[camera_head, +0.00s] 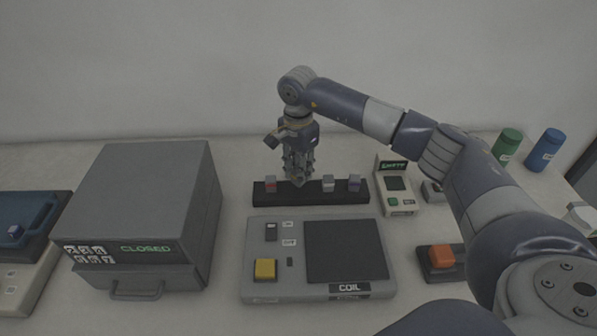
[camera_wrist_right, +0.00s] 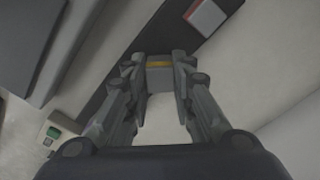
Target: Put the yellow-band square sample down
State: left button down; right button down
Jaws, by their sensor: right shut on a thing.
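My right gripper (camera_head: 297,180) points down over the dark rack strip (camera_head: 312,198). In the right wrist view its fingers (camera_wrist_right: 159,82) are shut on the yellow-band square sample (camera_wrist_right: 159,79), a grey block with a yellow stripe. The sample is over the rack, between a red-band sample (camera_head: 271,184) on its left and a grey-white sample (camera_head: 328,184) on its right in the head view. I cannot tell whether it touches the rack. In the head view the fingers mostly hide it. My left gripper is not in view.
A blue-grey sample (camera_head: 354,184) stands at the rack's right end. A grey box marked CLOSED (camera_head: 140,205) is at left. The COIL panel (camera_head: 345,250) with a yellow button (camera_head: 265,270) lies in front. A small device (camera_head: 399,187) and an orange button (camera_head: 441,255) are at right.

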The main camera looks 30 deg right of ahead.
jog(key=shift+f, duration=0.85)
jog(key=shift+f, duration=0.1)
jog(key=c, duration=1.8)
grip_release()
jog(key=shift+f, duration=0.15)
jog(key=o, duration=0.4)
jog(key=shift+o, duration=0.2)
